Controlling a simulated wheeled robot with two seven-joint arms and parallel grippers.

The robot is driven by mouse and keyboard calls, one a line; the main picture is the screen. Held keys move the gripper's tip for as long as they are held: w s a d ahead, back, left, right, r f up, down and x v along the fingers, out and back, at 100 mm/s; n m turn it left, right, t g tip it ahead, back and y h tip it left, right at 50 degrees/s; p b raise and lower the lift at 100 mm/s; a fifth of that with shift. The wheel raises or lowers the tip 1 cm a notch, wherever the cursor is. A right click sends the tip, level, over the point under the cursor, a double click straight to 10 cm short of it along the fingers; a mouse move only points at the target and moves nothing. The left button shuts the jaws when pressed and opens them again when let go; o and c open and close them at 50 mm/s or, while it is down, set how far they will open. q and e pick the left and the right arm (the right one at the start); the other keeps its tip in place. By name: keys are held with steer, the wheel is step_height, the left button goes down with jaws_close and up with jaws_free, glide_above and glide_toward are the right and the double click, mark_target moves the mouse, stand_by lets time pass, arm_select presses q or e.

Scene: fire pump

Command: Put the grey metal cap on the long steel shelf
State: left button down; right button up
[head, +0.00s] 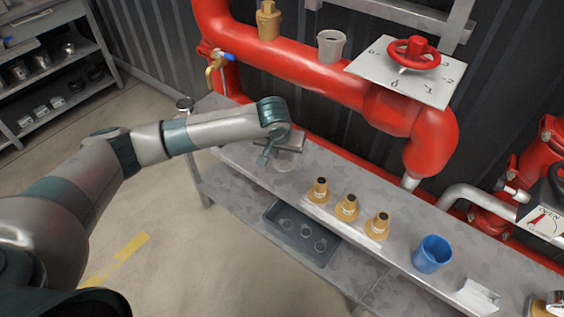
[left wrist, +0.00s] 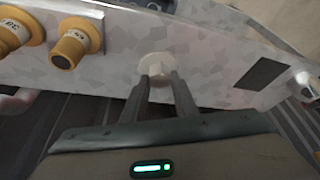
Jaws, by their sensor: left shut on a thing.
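My left gripper (head: 264,158) is over the left part of the long steel shelf (head: 398,248), below the red pipe. In the left wrist view its two fingers (left wrist: 156,88) are closed around a pale grey round cap (left wrist: 153,63), partly hidden by the fingertips. In the head view the cap (head: 284,166) shows as a faint pale disc beside the gripper, at the shelf surface. I cannot tell whether it rests on the steel or hangs just above it. My right gripper is not in view.
Several brass fittings (head: 347,205) stand in a row right of the gripper, then a blue cup (head: 432,254) and a white holder (head: 478,297). A dark tray (head: 272,213) with rings is on the lower level.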

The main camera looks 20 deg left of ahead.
mark_target(282, 163)
arm_select(q)
steer(key=shift+a+f, duration=0.1)
steer(key=shift+a, duration=0.1)
steer(key=shift+f, duration=2)
steer(key=shift+f, duration=0.15)
steer(key=c, duration=1.4)
jaws_free()
steer(key=v, duration=1.2)
steer(key=shift+p, duration=0.3)
